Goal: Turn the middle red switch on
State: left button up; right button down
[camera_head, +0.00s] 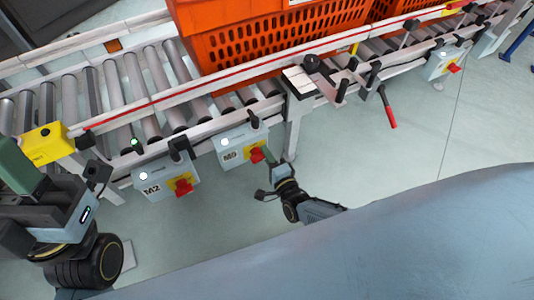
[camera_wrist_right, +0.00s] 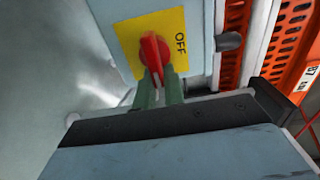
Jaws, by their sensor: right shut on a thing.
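The middle red switch (camera_head: 257,156) is on a yellow plate on the grey box marked M9, under the conveyor. In the right wrist view the red switch (camera_wrist_right: 152,52) sits on the yellow plate (camera_wrist_right: 170,30), beside the word OFF. My right gripper (camera_head: 268,156) is at this switch. Its green fingers (camera_wrist_right: 158,88) are shut on the red handle, one on each side. Another red switch (camera_head: 183,187) is on the M2 box to the left, and a third (camera_head: 453,68) is at the far right. My left gripper (camera_head: 18,168) is at the left edge; its jaw gap is unclear.
A roller conveyor (camera_head: 105,90) runs above the boxes, with an orange tote (camera_head: 230,50) on it. A red-handled lever (camera_head: 389,112) hangs from the frame to the right. A yellow box with a black button (camera_head: 45,143) is at the left. The floor below is clear.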

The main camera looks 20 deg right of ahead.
jog(key=shift+s+a+f, duration=0.2)
jog(key=shift+s+a, duration=0.05)
jog(key=shift+a, duration=0.25)
jog(key=c, duration=1.6)
grip_release()
jog(key=shift+o, duration=0.6)
jog(key=shift+w+d+r, duration=0.1)
jog(key=shift+d, duration=0.15)
